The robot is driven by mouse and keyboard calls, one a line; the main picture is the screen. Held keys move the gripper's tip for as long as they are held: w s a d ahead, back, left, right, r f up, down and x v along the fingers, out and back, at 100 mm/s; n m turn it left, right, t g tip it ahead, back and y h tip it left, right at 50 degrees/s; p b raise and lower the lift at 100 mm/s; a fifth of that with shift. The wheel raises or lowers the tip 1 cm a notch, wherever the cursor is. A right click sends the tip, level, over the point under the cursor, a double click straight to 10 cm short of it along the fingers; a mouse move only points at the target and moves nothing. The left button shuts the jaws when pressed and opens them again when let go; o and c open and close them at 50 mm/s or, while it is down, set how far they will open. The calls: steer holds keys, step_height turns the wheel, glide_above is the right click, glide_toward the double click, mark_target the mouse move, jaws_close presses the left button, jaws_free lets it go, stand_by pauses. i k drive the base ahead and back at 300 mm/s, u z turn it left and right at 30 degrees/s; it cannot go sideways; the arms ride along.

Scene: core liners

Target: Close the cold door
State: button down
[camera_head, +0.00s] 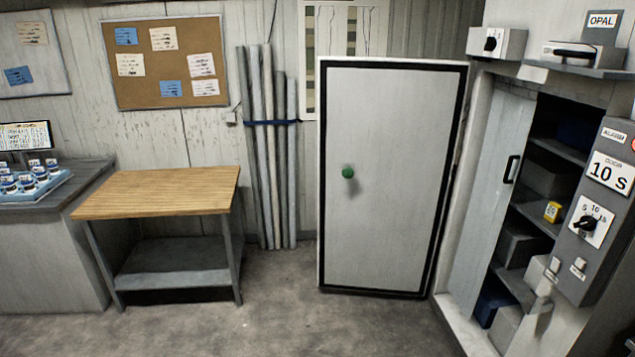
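A large pale door (385,180) with a black seal around its edge and a round green knob (347,172) stands upright in the middle of the camera_head view. It stands swung open, its sealed face toward me, beside the frame of a cold store at right. In that frame, a pale grey panel (493,190) with a black handle (512,169) covers the left part of the opening. The right part is open and shows dark shelves (535,217) with bins. My gripper is not in view.
A control box (590,240) reading "DOOR 10 S", with a dial and switches, is at right. A wood-topped table (160,190) stands left of the door, and upright pipes (267,150) lean on the wall between. The floor (290,320) in front is clear.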

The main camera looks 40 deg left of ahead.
mark_target(396, 122)
steer(key=u, duration=0.85)
steer(key=i, duration=0.9)
steer(key=u, duration=0.8)
steer(key=i, duration=1.55)
steer(key=z, duration=0.45)
steer(key=i, duration=0.75)
steer(key=z, duration=0.2)
